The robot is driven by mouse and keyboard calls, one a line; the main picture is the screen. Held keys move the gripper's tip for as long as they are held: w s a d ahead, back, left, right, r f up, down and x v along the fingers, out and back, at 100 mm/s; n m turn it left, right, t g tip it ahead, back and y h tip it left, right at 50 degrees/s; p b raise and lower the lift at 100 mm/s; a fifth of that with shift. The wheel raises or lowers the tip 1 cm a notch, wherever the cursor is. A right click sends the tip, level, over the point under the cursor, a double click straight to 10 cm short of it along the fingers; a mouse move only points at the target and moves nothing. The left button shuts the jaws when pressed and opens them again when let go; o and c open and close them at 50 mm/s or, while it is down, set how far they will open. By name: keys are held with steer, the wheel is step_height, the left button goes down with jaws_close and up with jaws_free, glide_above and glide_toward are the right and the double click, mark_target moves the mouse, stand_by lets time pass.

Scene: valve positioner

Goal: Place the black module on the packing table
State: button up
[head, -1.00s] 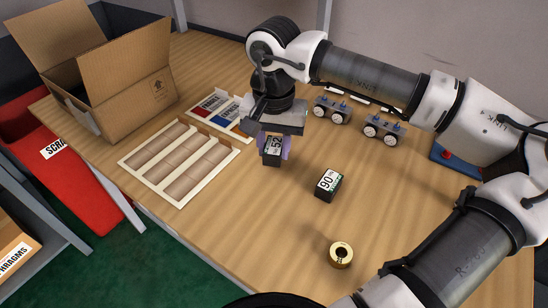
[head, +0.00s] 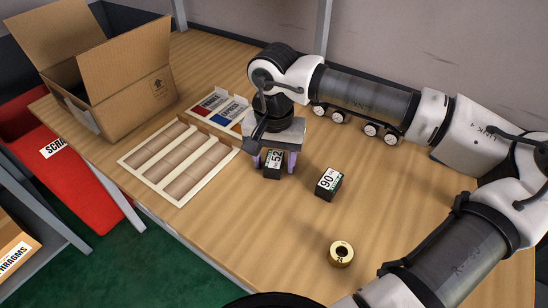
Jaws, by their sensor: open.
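Two black modules are on the wooden packing table (head: 237,237). One black module (head: 273,166), labelled 52, stands on the table under my gripper (head: 273,162). My gripper points down with its purple fingers apart, one on each side of this module. The other black module (head: 328,184), labelled 90, stands a little to the right, apart from my gripper. The upper part of the module labelled 52 is partly hidden by the gripper body.
A tray with three long slots (head: 180,165) lies left of my gripper, with red and blue labelled cards (head: 219,108) behind it. An open cardboard box (head: 125,90) stands at the far left. A brass ring (head: 341,254) sits at the front right. Wheeled parts (head: 380,131) are behind, partly hidden by my arm.

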mark_target(275, 159)
steer(key=shift+r, duration=0.1)
step_height(275, 159, up, 12)
stand_by(0.5)
steer(key=shift+d, duration=0.15)
